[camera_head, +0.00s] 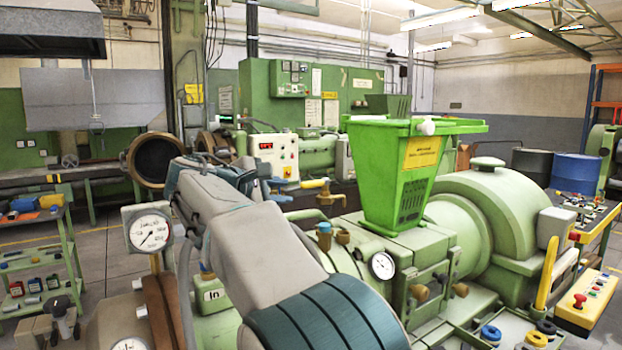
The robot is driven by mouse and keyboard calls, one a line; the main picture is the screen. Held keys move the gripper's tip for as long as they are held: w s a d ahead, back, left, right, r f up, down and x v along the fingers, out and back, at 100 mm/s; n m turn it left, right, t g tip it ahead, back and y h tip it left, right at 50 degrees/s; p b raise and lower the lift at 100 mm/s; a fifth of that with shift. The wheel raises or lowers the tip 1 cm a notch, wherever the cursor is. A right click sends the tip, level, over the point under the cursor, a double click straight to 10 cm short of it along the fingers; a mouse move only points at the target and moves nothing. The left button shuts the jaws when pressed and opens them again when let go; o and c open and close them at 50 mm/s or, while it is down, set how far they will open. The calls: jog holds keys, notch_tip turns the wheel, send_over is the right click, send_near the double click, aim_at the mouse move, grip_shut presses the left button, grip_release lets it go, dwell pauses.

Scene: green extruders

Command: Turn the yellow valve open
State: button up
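A small yellow valve handle (312,184) shows near the middle of the head view, above a brass fitting (329,199) on the green machine. The handle lies roughly level. My grey and teal arm reaches up from the bottom and bends over at the left. My gripper (277,187) is at the far end of the arm, just left of the yellow handle. The picture does not show clearly whether it touches the handle. The fingers are small and partly merged with the background, so their opening cannot be made out.
A green hopper (396,170) stands on the machine right of the handle. A pressure gauge (150,232) is left of my arm, and another gauge (382,265) is right of it. A white control box (275,155) stands behind my gripper.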

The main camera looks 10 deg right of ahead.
aim_at(306, 184)
jog(key=p+x, duration=0.1)
jog(key=x, duration=0.3)
jog(key=r+p+x, duration=0.1)
jog(key=x, duration=0.3)
jog(key=w+r+p+x, duration=0.1)
jog(key=x, duration=0.3)
jog(key=shift+w+d+f+p, duration=0.1)
jog(key=shift+w+f+p, duration=0.05)
jog(key=shift+w+p, duration=0.2)
jog(key=shift+t, duration=0.3)
grip_shut()
